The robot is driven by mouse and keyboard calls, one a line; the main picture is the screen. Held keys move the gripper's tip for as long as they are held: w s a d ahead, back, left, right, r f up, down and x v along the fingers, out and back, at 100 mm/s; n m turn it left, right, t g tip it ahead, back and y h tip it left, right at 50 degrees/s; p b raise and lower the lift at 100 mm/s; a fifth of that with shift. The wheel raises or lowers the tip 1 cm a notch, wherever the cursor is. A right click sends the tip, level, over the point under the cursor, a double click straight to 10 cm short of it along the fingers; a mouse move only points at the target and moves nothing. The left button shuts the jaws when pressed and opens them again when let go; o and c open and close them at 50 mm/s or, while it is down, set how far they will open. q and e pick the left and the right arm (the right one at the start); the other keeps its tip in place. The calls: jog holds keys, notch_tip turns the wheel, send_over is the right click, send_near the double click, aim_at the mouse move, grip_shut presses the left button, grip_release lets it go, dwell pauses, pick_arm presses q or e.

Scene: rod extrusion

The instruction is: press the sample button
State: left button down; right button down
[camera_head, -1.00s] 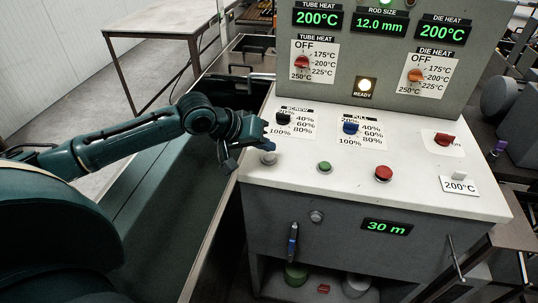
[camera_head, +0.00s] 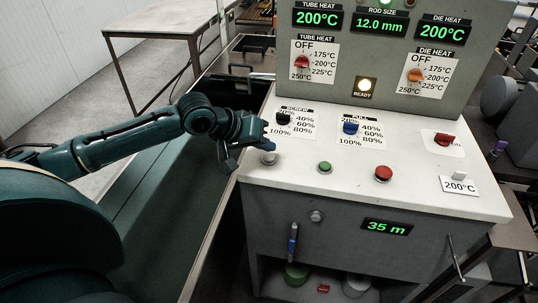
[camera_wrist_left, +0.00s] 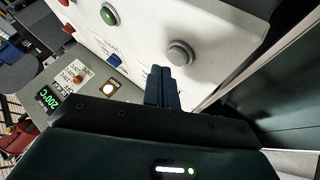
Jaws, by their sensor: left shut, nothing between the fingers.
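A grey round button (camera_head: 268,158) sits at the left front of the white control top (camera_head: 345,184), left of a green button (camera_head: 325,167) and a red button (camera_head: 383,174). No label shows by it, so I cannot tell for sure that it is the sample button. It also shows in the left wrist view (camera_wrist_left: 180,53). My left gripper (camera_head: 266,143) is shut and empty, with its fingertips just behind and above the grey button. In the left wrist view its fingers (camera_wrist_left: 162,72) are together, close to the grey button but apart from it. My right gripper is not in view.
Dark screw (camera_head: 283,118) and blue pull (camera_head: 350,127) knobs stand behind the buttons. The upright panel (camera_head: 355,70) shows tube heat and die heat at 200°C, with the ready lamp (camera_head: 365,87) lit. A front display (camera_head: 386,227) reads 35 m.

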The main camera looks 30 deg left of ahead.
pick_arm(q)
jog(key=shift+f, duration=0.2)
jog(key=shift+f+p, duration=0.15)
jog(key=shift+p, duration=0.15)
jog(key=shift+f, duration=0.1)
jog(key=shift+f, duration=0.6)
dwell(0.6)
jog(key=shift+r, duration=0.1)
jog(key=shift+r+p, duration=0.9)
jog(key=shift+p, duration=0.4)
